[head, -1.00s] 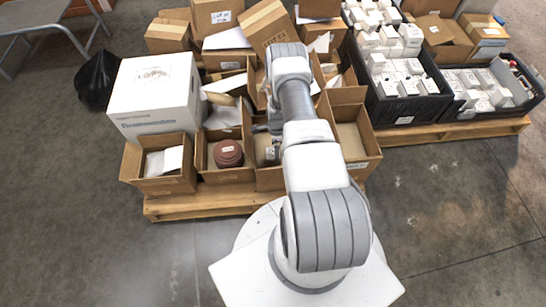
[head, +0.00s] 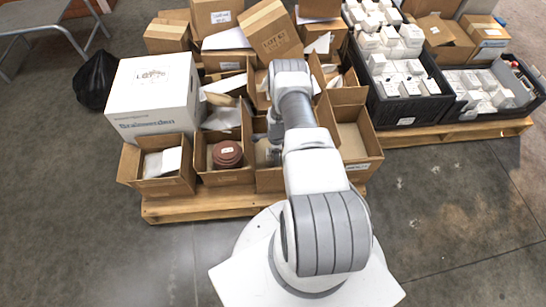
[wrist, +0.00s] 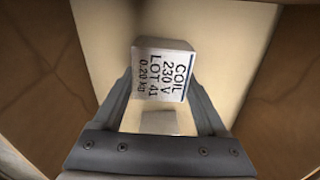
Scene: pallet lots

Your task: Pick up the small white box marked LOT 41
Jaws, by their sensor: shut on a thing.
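The small white box (wrist: 162,75) shows in the wrist view with its printed face reading COIL, 230 V, LOT 41, 0.20 kg. My gripper (wrist: 161,92) is shut on it, one finger at each side. Brown carton walls surround the view, with a pale surface behind the box. In the head view my gripper (head: 274,138) is over the front row of open cartons, at the carton (head: 269,180) right of the one with a dark red roll. My arm hides much of that carton, and I cannot make out the held box there.
A paler block (wrist: 158,122) shows below the held box in the wrist view. The dark red roll (head: 227,154) sits in the carton to the left. A large white box (head: 154,98) stands at left. Black crates (head: 406,110) of white boxes are at right. Floor at right is clear.

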